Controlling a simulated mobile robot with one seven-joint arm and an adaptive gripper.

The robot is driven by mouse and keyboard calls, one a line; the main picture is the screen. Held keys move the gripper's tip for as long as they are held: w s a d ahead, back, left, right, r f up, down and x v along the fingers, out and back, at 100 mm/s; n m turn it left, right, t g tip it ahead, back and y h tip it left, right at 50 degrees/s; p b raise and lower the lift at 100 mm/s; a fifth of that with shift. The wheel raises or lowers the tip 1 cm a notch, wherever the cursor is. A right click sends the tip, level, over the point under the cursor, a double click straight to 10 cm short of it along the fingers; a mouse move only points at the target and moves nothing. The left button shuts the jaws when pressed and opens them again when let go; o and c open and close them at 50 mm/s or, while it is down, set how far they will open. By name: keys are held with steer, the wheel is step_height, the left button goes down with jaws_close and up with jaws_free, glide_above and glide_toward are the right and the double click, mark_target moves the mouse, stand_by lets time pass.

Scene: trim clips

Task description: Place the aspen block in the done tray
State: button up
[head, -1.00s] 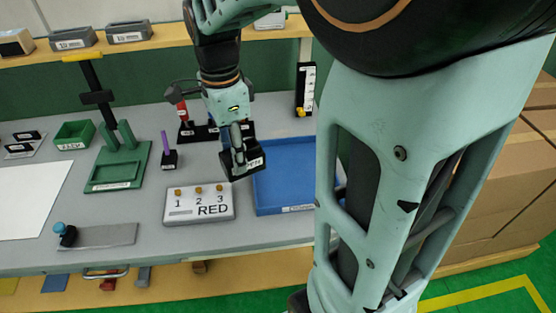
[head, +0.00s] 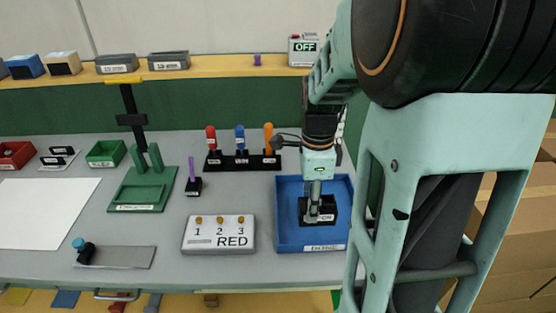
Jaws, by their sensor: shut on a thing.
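The done tray is a blue, shallow, open tray (head: 285,239) on the right of the bench, with a label on its front rim. My gripper (head: 317,212) is over the middle of the tray, pointing down and shut on a dark block (head: 327,212). The block has a white label on its front, too small to read surely. It shows within the tray's outline; I cannot tell whether it touches the tray floor. The far side of the block is hidden by my gripper.
A white panel marked 1 2 3 RED (head: 219,235) stands just left of the tray. Behind is a black rack (head: 243,162) with red, blue and orange handled tools. A green fixture (head: 143,190) stands further left. My arm hides the bench's right end.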

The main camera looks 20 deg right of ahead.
steer(key=shift+d+f, duration=0.55)
steer(key=shift+f, duration=0.05)
steer(key=f, duration=0.3)
steer(key=shift+d+f, duration=0.1)
steer(key=shift+d, duration=0.3)
steer(key=shift+f, duration=0.35)
steer(key=shift+f, duration=0.15)
steer(key=o, duration=1.2)
steer(key=shift+o, duration=0.2)
step_height(320, 180, up, 12)
steer(key=shift+r+p, duration=0.15)
steer(key=shift+p, duration=0.15)
steer(key=shift+a, duration=0.1)
